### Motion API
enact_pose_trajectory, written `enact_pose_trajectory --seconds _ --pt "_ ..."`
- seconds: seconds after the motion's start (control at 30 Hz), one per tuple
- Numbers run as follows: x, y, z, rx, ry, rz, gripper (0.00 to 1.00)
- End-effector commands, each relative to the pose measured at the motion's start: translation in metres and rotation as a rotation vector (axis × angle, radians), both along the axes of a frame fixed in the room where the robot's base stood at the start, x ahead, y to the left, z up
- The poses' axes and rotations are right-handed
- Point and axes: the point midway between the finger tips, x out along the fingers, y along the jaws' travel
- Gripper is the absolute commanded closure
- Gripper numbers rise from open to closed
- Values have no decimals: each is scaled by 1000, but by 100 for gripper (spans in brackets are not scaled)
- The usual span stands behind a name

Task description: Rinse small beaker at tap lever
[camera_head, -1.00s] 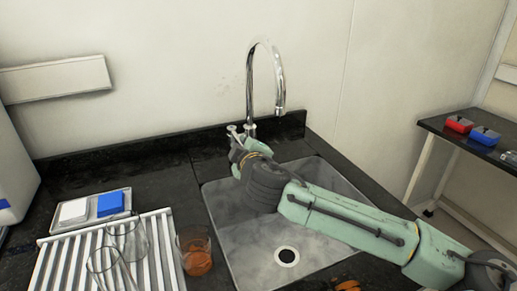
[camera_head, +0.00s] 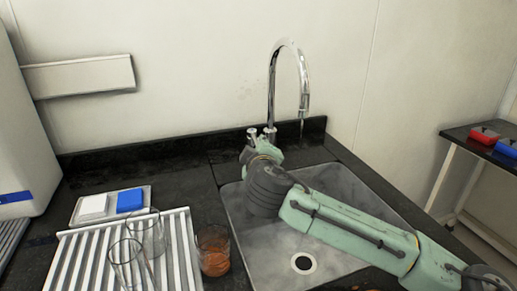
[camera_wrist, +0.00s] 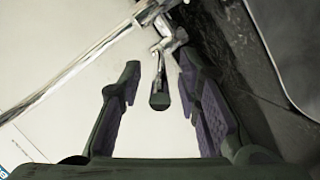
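A short glass beaker (camera_head: 213,252) with orange-brown contents stands on the counter between the white rack and the sink. The chrome tap (camera_head: 272,92) rises behind the sink, its curved spout over the basin. Its small lever (camera_head: 252,133) is at the tap's base; in the wrist view the lever's dark-tipped handle (camera_wrist: 159,92) lies between my fingers. My gripper (camera_wrist: 160,64) is open around the handle, with gaps visible on both sides. In the head view my wrist mostly hides the fingers. I cannot tell whether water runs.
Two clear, taller glasses (camera_head: 126,264) (camera_head: 148,232) stand on the white ribbed rack (camera_head: 70,262). A small tray (camera_head: 82,217) holding a white and a blue block is behind it. My arm crosses the sink (camera_head: 262,268), whose drain is uncovered. A side table (camera_head: 455,135) stands at the right.

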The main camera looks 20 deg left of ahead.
Motion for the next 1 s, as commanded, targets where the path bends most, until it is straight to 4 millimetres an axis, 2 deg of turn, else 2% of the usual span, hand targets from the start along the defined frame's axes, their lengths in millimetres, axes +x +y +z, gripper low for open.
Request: enact_pose_trajectory --seconds 0.27,0.7,1.0 --pt "-3 -2 1 0 0 0 69" --pt "-60 -26 15 1 0 1 69" --pt "-67 -30 17 0 0 0 69"
